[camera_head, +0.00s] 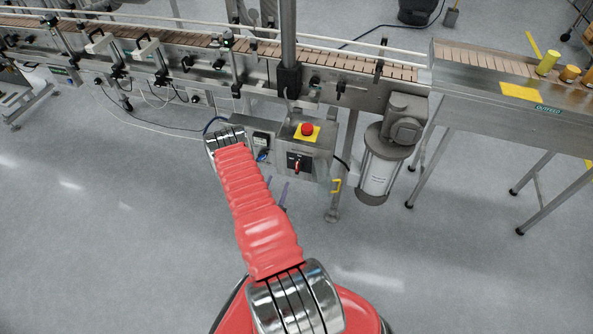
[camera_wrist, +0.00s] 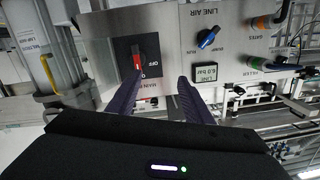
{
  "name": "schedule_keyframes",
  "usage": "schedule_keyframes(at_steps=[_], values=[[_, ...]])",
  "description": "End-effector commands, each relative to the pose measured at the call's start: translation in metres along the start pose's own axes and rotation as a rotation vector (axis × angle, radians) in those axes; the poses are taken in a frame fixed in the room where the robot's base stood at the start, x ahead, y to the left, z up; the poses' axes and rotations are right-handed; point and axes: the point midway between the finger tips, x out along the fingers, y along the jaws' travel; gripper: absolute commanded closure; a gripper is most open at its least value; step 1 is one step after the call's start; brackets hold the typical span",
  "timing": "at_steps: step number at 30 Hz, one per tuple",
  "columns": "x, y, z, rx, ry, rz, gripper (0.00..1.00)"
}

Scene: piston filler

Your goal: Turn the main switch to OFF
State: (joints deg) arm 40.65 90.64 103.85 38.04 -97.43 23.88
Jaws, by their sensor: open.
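The main switch (camera_head: 298,163) is a red handle on a black square plate, on the front of a grey control box below the conveyor. In the wrist view, which is upside down, its red handle (camera_wrist: 138,63) stands roughly upright in the picture, slightly tilted. The printed OFF lies to its right. My gripper (camera_wrist: 160,82) is open, its two dark purple fingers spread and empty. The left finger's tip is just below the switch plate in the picture; the right tip is off to its right.
A red emergency button (camera_head: 308,129) on yellow tops the box. A blue line-air knob (camera_wrist: 208,38) and a small pressure display (camera_wrist: 204,72) sit beside the switch. A motor (camera_head: 381,165) hangs to the right. The floor in front is clear.

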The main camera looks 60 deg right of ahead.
Motion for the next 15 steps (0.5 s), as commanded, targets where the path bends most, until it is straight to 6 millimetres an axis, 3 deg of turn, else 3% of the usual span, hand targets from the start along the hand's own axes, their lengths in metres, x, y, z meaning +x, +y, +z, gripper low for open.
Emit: schedule_keyframes(at_steps=[1,6,15], values=[[-0.007,0.016,0.006,-0.012,0.016,0.011,0.54],[-0.02,0.043,0.011,-0.032,0.066,0.025,0.54],[-0.024,0.05,0.011,-0.036,0.08,0.027,0.54]])
